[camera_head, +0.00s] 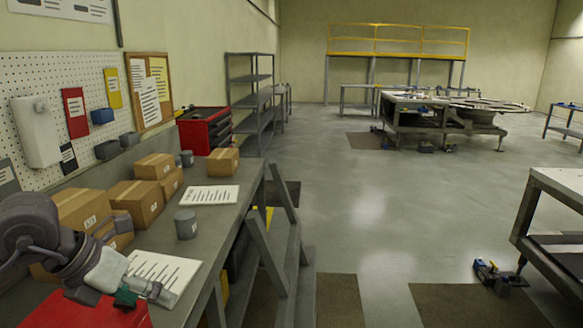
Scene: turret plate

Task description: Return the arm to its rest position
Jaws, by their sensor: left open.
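My left arm comes in from the lower left, over the near end of the grey workbench (232,200). Its gripper (140,291) is open, with the fingers pointing to the right. It is in front of a white printed sheet or pad (172,272) and above a red box or surface (85,312) at the bottom edge. I see nothing between the fingers. Whether the gripper touches the sheet I cannot tell. My right gripper is not in view.
Cardboard boxes (140,198), a grey cup (185,224) and another sheet (209,195) are on the bench. A pegboard (60,75) hangs behind. A round plate (490,107) lies on a far table. A table (560,180) stands right; the middle floor is clear.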

